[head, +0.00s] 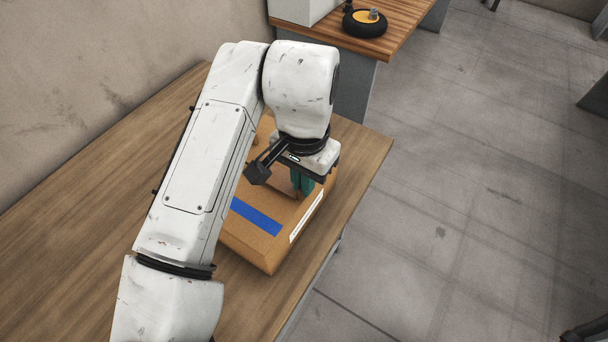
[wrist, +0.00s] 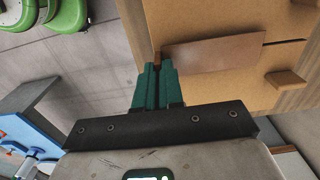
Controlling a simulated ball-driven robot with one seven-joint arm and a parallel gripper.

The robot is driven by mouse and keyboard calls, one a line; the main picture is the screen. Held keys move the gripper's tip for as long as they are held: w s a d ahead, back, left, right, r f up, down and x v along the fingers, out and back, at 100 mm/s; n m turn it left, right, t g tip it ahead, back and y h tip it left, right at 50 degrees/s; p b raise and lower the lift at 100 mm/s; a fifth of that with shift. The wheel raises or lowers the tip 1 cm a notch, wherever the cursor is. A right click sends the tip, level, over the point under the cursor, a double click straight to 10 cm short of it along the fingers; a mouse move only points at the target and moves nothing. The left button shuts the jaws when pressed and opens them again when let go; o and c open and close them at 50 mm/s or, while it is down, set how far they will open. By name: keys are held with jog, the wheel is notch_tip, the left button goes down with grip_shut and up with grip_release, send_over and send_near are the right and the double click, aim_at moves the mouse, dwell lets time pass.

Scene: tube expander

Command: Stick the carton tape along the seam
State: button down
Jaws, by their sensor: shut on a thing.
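The carton (head: 268,244) is a brown box on the wooden table. It also fills the upper part of the wrist view (wrist: 200,16). The carton tape (wrist: 215,52) is a glossy brown strip over the carton top. A thin dark seam (wrist: 287,41) shows beyond its far end. My gripper (head: 302,184) is over the carton's right part in the head view. Its teal fingers (wrist: 157,68) are shut, with a small brown end of the tape at their tips. The fingers hide most of that end. I cannot tell how firmly the strip touches the carton.
A blue band (head: 256,216) and a white label (head: 306,216) are on the carton. A tan piece (wrist: 285,80) sits beside the tape. The wooden table (head: 60,240) is bare at left. Another table (head: 400,22) with a black and orange wheel (head: 365,23) stands behind.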

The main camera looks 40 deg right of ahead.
jog(key=shift+f, duration=0.4)
dwell(0.6)
dwell(0.4)
jog(key=c, duration=1.2)
grip_release()
jog(key=shift+r, duration=0.1)
notch_tip(320, 180, up, 11)
jog(key=shift+f+b, duration=0.2)
jog(key=shift+b, duration=0.15)
